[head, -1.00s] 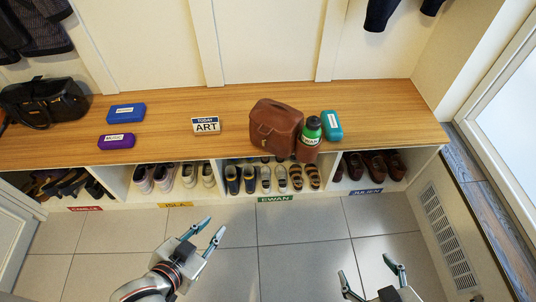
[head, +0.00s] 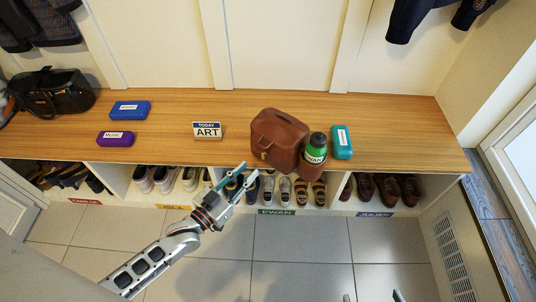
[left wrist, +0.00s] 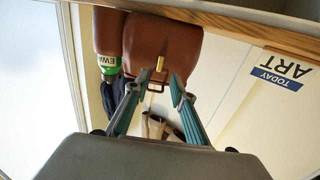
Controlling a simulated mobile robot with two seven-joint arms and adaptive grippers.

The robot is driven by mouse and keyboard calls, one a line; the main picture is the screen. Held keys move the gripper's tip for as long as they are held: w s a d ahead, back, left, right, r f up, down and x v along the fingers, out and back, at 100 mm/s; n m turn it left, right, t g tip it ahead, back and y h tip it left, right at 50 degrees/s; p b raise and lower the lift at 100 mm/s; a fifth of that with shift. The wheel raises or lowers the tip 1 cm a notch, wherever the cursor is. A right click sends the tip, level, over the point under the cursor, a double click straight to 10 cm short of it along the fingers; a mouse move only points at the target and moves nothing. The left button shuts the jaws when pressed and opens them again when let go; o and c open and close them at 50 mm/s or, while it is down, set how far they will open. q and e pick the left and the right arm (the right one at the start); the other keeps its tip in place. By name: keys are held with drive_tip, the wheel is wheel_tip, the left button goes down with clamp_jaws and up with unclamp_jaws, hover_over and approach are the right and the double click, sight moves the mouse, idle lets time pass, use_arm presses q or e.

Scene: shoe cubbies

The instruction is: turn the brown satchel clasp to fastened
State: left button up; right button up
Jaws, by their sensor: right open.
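The brown satchel (head: 283,127) stands on the wooden bench, its front flap facing me. It also shows upside down in the left wrist view (left wrist: 165,40). Its small brass clasp (left wrist: 160,63) is upright along the flap; in the head view the clasp (head: 264,155) is tiny. My left gripper (head: 246,174) is open and empty, just in front of and left of the satchel. In the left wrist view its fingertips (left wrist: 159,77) frame the clasp area, apart from each other; contact cannot be told. My right gripper (head: 372,297) is open at the bottom edge, mostly cut off.
An EWAN bottle (head: 315,150) stands close against the satchel's right side, with a teal case (head: 341,142) beside it. A TODAY ART sign (head: 208,130) stands left on the bench (head: 180,110). Cubbies with shoes lie below. The bench between sign and satchel is clear.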

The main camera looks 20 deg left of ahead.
sight(264, 155)
use_arm(q)
drive_tip(key=b+x, duration=0.1)
drive_tip(key=x, duration=0.6)
drive_tip(key=shift+w, duration=0.25)
clamp_jaws()
